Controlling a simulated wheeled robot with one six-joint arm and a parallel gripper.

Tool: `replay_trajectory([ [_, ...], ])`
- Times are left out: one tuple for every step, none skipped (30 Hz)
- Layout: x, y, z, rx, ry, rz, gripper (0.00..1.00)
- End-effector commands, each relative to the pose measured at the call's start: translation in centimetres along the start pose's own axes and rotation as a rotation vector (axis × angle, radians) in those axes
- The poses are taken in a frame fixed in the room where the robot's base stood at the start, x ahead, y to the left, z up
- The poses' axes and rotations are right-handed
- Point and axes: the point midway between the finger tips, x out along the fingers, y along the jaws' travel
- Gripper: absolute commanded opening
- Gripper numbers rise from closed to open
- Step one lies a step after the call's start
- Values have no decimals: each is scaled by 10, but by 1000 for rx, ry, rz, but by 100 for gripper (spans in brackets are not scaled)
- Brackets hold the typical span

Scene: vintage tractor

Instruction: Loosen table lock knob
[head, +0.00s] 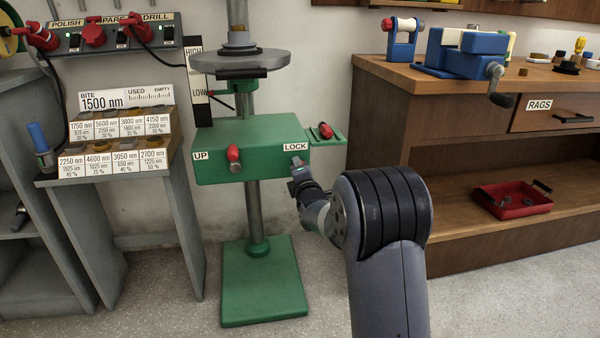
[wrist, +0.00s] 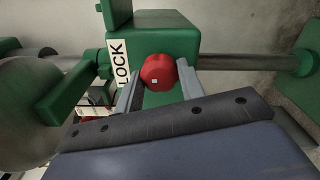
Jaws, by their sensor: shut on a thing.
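The round red lock knob (wrist: 158,72) sits on the green drill-press table, beside the LOCK label (wrist: 119,64), in the wrist view. My gripper (wrist: 160,84) has one grey finger on each side of the knob and is shut on it. In the head view my gripper (head: 298,165) reaches the front of the green table (head: 262,133), just below the LOCK label (head: 296,147). The knob is hidden there behind my gripper.
A red-handled crank marked UP (head: 233,154) is on the table's left front. Another red knob (head: 325,130) is on the small side ledge. A grey stand with bit boxes (head: 115,150) is left. A wooden workbench (head: 440,80) with a red tray (head: 512,199) is right.

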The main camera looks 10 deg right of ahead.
Motion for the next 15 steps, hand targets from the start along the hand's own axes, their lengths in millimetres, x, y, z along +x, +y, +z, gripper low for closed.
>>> replay_trajectory([
  [1, 3, 0, -3, 0, 7, 14],
  [1, 3, 0, -3, 0, 7, 14],
  [1, 3, 0, -4, 0, 7, 14],
  [1, 3, 0, -4, -1, 7, 14],
  [1, 3, 0, -4, -1, 7, 14],
  [1, 3, 0, -3, -1, 7, 14],
  [1, 3, 0, -3, 0, 7, 14],
  [1, 3, 0, -3, -1, 7, 14],
  [1, 3, 0, -3, -1, 7, 14],
  [1, 3, 0, -3, -1, 7, 14],
  [1, 3, 0, -3, -1, 7, 14],
  [1, 3, 0, -3, -1, 7, 40],
  [1, 3, 0, -3, -1, 7, 43],
  [1, 3, 0, -2, 0, 7, 45],
  [1, 3, 0, -2, 0, 6, 48],
])
